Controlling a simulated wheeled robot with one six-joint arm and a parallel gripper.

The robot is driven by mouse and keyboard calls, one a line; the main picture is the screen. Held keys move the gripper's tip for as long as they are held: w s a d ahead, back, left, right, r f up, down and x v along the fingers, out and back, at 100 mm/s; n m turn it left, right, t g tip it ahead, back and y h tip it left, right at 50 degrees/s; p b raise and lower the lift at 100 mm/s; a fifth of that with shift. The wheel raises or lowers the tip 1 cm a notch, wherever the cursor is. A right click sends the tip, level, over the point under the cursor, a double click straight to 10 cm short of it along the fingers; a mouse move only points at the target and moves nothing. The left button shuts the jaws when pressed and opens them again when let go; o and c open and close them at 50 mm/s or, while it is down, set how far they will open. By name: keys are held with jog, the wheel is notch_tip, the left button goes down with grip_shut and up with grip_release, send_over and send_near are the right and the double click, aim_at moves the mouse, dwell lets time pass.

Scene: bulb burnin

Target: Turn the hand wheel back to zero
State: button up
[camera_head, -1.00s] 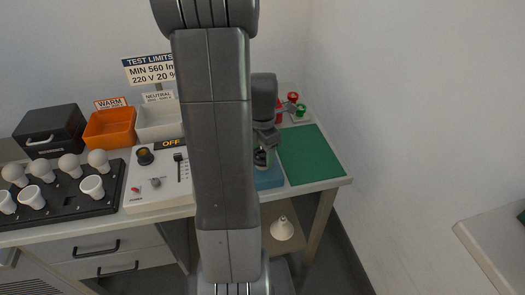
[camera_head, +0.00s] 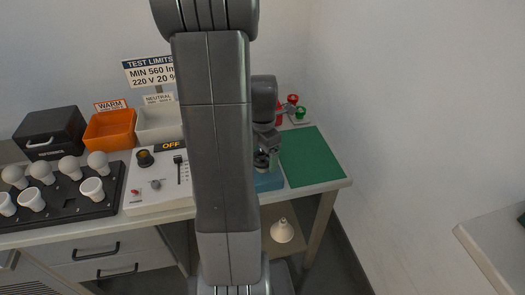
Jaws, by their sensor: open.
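My gripper (camera_head: 264,157) is past the right side of my upright arm, low over a blue base (camera_head: 269,181) on the bench. It is open, with its fingers small and partly hidden at a dark round part on that base. I cannot make out whether they touch it. No hand wheel shows clearly; the dark part at my gripper may belong to it, but I cannot tell. No zero mark is readable. A white control panel (camera_head: 137,193) stands left of my arm, with a dark knob (camera_head: 145,158), a grey knob (camera_head: 155,184), a slider (camera_head: 179,167) and an OFF display (camera_head: 170,145).
A green mat (camera_head: 312,157) lies right of the blue base, with red and green parts (camera_head: 299,112) behind it. Left are a bulb tray (camera_head: 100,207), black case (camera_head: 50,133), orange bin (camera_head: 111,129) and pale bin (camera_head: 157,123). A wall bounds the right.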

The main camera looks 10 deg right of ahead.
aim_at(262, 156)
notch_tip(262, 156, up, 14)
jog(key=shift+p, duration=0.3)
jog(key=shift+f, duration=0.15)
notch_tip(262, 156, down, 14)
jog(key=shift+r+b, duration=0.1)
jog(key=shift+b, duration=0.2)
dwell(0.4)
